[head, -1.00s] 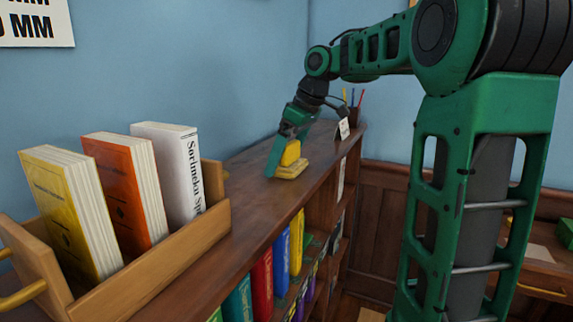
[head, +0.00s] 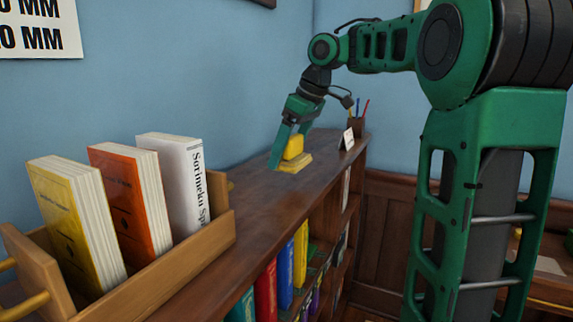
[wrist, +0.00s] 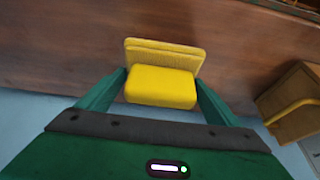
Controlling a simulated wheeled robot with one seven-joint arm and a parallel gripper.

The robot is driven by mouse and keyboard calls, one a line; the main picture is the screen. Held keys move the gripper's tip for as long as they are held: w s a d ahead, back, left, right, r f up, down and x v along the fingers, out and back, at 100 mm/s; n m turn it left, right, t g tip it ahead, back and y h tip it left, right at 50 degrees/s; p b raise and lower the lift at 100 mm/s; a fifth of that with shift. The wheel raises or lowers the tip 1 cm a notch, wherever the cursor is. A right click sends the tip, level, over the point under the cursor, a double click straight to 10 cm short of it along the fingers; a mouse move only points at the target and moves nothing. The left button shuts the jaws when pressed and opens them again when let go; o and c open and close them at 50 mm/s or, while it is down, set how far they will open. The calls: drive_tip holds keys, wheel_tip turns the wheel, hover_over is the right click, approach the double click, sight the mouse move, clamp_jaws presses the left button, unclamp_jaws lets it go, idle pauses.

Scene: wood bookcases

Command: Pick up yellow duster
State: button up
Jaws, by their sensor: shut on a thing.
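The yellow duster (head: 294,146) has a bright yellow block on top and a paler yellow, layered pad below. It is at the far part of the bookcase top (head: 250,195), near the wall. My gripper (head: 288,152) points down and is shut on the duster's block, one finger on each side. The wrist view shows the block (wrist: 160,88) between both green fingers, with the pad showing beyond it. The duster appears a little above the wood. The gap under it is hard to see.
A wooden book box (head: 200,240) with yellow, orange and white books stands at the near left. A small white card (head: 348,139) and a pencil holder (head: 356,126) stand beyond the duster. Colored books fill the shelves below. The top between box and duster is clear.

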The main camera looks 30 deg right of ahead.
drive_tip(key=s+a+r, duration=0.5)
drive_tip(key=a+r, duration=0.1)
drive_tip(key=a, duration=0.3)
drive_tip(key=shift+r, duration=0.1)
drive_tip(key=o, duration=0.6)
drive_tip(key=shift+c, duration=0.2)
drive_tip(key=c, duration=0.4)
drive_tip(key=shift+s+a, duration=0.1)
